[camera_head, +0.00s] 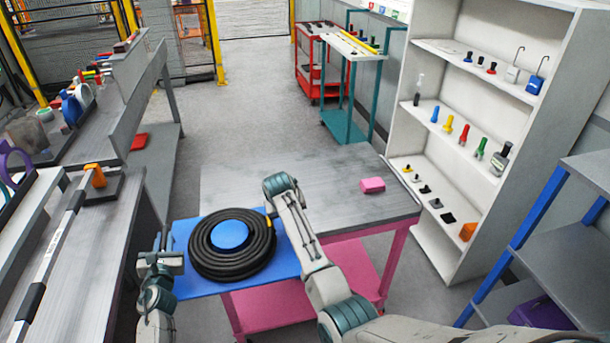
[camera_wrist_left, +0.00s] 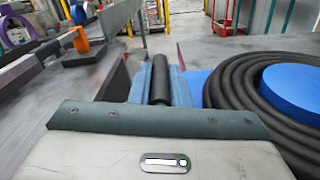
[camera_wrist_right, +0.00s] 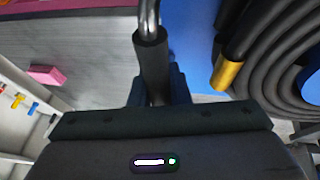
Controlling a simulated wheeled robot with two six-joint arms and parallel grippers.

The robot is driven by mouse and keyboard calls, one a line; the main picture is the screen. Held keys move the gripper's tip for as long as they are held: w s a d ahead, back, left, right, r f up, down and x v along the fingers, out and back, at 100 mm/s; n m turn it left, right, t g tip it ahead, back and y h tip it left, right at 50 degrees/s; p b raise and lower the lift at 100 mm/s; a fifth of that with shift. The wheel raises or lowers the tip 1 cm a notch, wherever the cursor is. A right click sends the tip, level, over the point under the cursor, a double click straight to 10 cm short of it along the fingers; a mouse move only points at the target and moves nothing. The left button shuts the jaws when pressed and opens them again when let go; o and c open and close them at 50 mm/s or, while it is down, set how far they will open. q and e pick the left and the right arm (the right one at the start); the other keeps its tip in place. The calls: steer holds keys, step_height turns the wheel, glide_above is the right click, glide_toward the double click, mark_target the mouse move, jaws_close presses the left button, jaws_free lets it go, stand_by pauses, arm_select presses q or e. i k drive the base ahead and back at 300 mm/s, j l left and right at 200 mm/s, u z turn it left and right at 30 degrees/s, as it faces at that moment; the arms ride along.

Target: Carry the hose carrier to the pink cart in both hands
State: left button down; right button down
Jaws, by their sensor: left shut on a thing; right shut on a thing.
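The hose carrier (camera_head: 188,286) is a blue board bearing a black coiled hose (camera_head: 205,264) around a blue hub (camera_head: 230,235). It looks roughly level and overlaps the left part of the pink cart (camera_head: 270,303), which has a grey top; I cannot tell whether they touch. My left gripper (camera_head: 161,243) is at the carrier's left side, shut on a black handle (camera_wrist_left: 160,82). My right gripper (camera_wrist_right: 155,88) is shut on the opposite black-gripped handle (camera_wrist_right: 151,60); my forearm mostly hides it in the head view. The hose has a yellow end (camera_wrist_right: 228,75).
A pink block (camera_head: 372,185) lies on the cart's right half; the rest of its visible top is bare. A long grey workbench (camera_head: 75,290) stands at left, close to my left gripper. White shelving (camera_head: 470,205) and a blue-framed rack (camera_head: 550,240) stand at right.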

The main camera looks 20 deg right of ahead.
mark_target(262, 196)
steer(key=i+l, duration=0.75)
steer(key=i, duration=0.05)
